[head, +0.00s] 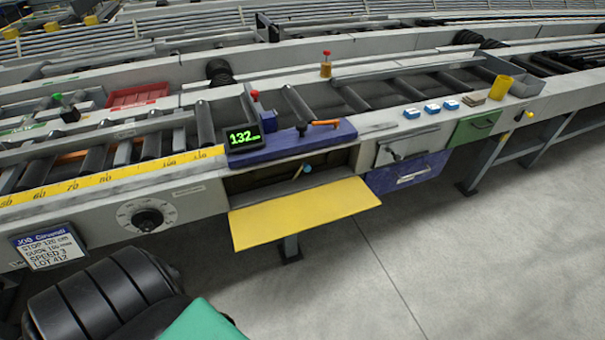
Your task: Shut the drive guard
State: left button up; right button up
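The drive guard appears to be the yellow panel (300,212) on the front of the runout table (190,197). It stands open, tipped outward and down from its lower edge. Behind it is a dark open compartment (270,181) with a small blue knob (308,169) inside. Neither gripper shows in the head view. Only a black ribbed part and a green part, likely of my own arm, show at the lower left, apart from the panel.
Above the opening sits a blue stop carriage (290,143) with a green-digit display (243,137). A black dial (147,219) and job card (50,247) are to the left. The floor in front is clear.

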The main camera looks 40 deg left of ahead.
aim_at(258, 224)
jog(key=u, duration=0.7)
jog(key=i+l, duration=0.05)
jog(key=l, duration=0.05)
